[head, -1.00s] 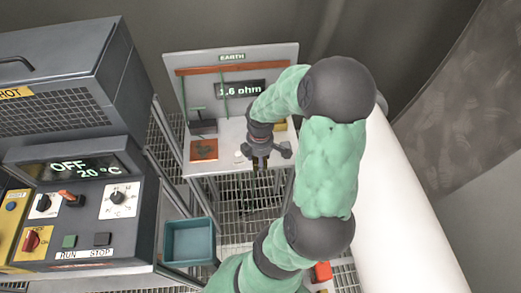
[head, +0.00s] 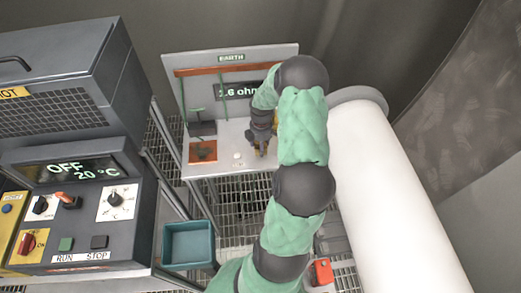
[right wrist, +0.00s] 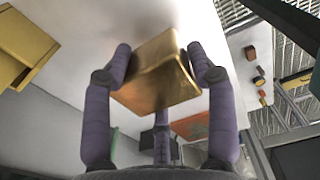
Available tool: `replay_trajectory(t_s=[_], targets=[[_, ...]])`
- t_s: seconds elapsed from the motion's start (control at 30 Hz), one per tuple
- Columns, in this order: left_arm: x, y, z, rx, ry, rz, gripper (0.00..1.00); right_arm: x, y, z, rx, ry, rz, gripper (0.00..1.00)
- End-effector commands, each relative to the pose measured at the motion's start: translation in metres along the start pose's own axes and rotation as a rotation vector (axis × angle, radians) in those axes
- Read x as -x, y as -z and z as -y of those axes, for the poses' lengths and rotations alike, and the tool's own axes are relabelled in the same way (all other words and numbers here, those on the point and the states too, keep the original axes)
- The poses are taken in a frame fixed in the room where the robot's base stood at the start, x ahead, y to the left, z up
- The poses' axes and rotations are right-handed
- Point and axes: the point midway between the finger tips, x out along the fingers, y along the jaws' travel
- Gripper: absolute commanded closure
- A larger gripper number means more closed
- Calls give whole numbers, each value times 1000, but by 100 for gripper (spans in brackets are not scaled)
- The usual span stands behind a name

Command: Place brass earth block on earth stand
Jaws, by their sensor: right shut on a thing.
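My right gripper (head: 262,150) is over the earth stand's shelf (head: 225,168), below the back panel (head: 285,55) marked EARTH. My left gripper is in neither current view.
The shelf holds an orange plate (head: 203,151) and a white button (head: 237,156). A yellow box (right wrist: 25,45) is close by in the right wrist view. A teal bin (head: 188,243), a control cabinet (head: 75,205) and a large white pipe (head: 385,190) stand around.

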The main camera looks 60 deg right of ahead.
Motion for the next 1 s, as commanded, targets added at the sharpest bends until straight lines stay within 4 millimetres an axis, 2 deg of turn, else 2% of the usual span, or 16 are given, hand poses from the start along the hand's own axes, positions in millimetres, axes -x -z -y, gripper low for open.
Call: replay_trajectory(t_s=[0.3,0.67,0.7,0.77,1.0], targets=[[-4,0,1,0,0,0,60,-34,-1,-4,1,0,0,96],[-6,0,2,0,0,0,60,-37,-1,-4,0,-1,0,96],[-6,0,2,0,0,0,60,-38,-1,-3,1,1,0,37],[-5,0,2,0,0,0,60,-37,-1,-3,0,1,0,20],[-5,0,2,0,0,0,60,-37,-1,-3,0,1,0,19]])
